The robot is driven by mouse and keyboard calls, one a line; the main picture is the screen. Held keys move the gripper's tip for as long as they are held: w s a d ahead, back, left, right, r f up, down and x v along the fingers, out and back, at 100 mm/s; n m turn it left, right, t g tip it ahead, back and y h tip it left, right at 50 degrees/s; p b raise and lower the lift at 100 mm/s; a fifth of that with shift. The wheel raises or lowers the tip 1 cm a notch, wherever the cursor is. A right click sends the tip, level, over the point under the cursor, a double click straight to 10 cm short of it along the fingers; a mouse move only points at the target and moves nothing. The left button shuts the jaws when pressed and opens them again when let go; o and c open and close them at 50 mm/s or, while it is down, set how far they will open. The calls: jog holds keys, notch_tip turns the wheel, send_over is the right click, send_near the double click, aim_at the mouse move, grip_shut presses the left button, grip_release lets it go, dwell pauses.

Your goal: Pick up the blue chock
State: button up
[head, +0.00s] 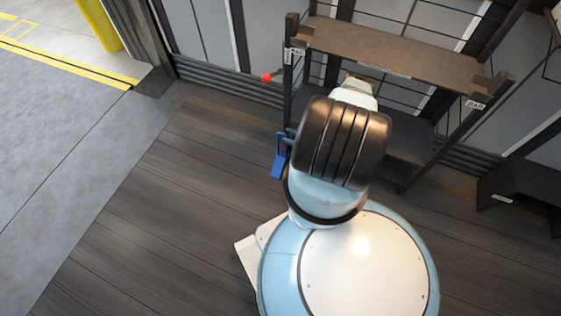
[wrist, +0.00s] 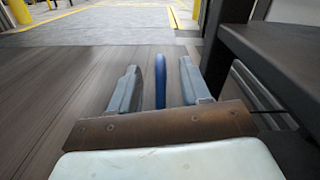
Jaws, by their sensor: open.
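The blue chock (head: 279,158) shows in the head view just left of my dark, ribbed arm link, beside the rack's left post. In the wrist view the chock (wrist: 160,82) is a narrow upright blue shape between the two grey fingers of my gripper (wrist: 158,66). The fingers are open, with a visible gap on each side of the chock. The chock's lower end runs down toward the brown palm bar, and I cannot tell whether it touches it.
A dark rack with a brown upper shelf (head: 390,50) stands at the wall; its dark side (wrist: 275,60) is close on the right in the wrist view. A red ball (head: 266,77) is left of the rack. A yellow post (head: 98,22) stands farther left. The plank floor (head: 150,215) at left is clear.

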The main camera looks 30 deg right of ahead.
aim_at(283, 134)
jog(key=x, duration=0.5)
jog(key=shift+w, duration=0.15)
grip_shut()
dwell(1.3)
